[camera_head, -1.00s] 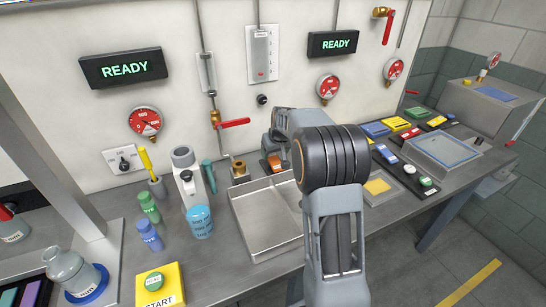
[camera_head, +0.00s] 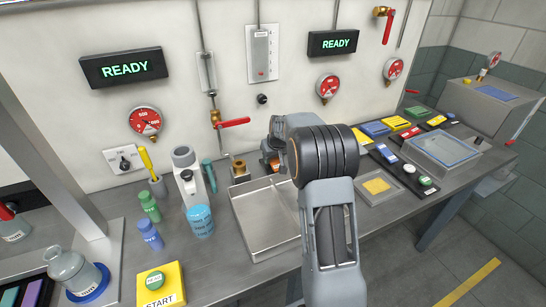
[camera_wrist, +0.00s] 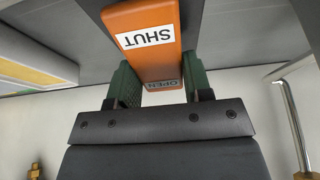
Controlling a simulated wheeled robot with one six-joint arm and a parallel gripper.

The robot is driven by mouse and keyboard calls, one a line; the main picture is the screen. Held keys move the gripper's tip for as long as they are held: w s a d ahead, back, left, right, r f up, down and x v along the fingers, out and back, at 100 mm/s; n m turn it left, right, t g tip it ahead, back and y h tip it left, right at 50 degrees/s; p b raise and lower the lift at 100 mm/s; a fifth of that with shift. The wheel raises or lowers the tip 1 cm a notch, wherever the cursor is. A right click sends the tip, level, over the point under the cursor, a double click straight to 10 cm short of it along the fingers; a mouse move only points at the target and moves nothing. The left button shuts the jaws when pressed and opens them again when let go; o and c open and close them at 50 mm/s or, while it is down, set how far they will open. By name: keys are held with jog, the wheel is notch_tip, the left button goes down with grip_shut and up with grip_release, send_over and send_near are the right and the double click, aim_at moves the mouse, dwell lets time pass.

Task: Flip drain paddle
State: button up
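The orange drain paddle (camera_wrist: 150,40) fills the upper middle of the wrist view, with upside-down labels SHUT and OPEN on its face. My gripper (camera_wrist: 162,82) has its green fingers on either side of the paddle's OPEN end. No clear gap shows at either side, but I cannot tell whether the fingers press on it. In the head view a little orange (camera_head: 271,159) shows beside my arm at the back of the bench. My wrist hides most of that spot and the fingertips there.
A brass fitting (camera_head: 239,167) and a white bottle (camera_head: 188,178) stand to the left. A red-handled valve (camera_head: 233,123) is on the wall above. A pipe (camera_wrist: 290,110) shows at the right in the wrist view.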

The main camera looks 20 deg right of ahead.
jog(key=c, duration=0.4)
jog(key=shift+r+p, duration=0.3)
jog(key=shift+p, duration=0.45)
jog(key=shift+w+r+g+p, duration=0.15)
jog(key=shift+g+p, duration=0.45)
jog(key=shift+p, duration=0.4)
jog(key=g+p, duration=0.1)
jog(key=p, duration=0.2)
jog(key=shift+w+f+g, duration=0.15)
jog(key=shift+f+g, duration=0.05)
jog(key=shift+g, duration=0.2)
jog(key=shift+w+f+g+p, duration=0.1)
jog(key=shift+f+g+p, duration=0.4)
jog(key=shift+g+p, duration=0.4)
jog(key=o, duration=0.9)
jog(key=r, duration=0.4)
jog(key=r+b, duration=0.1)
jog(key=r, duration=0.8)
jog(key=shift+w+r, duration=0.25)
jog(key=shift+r, duration=0.1)
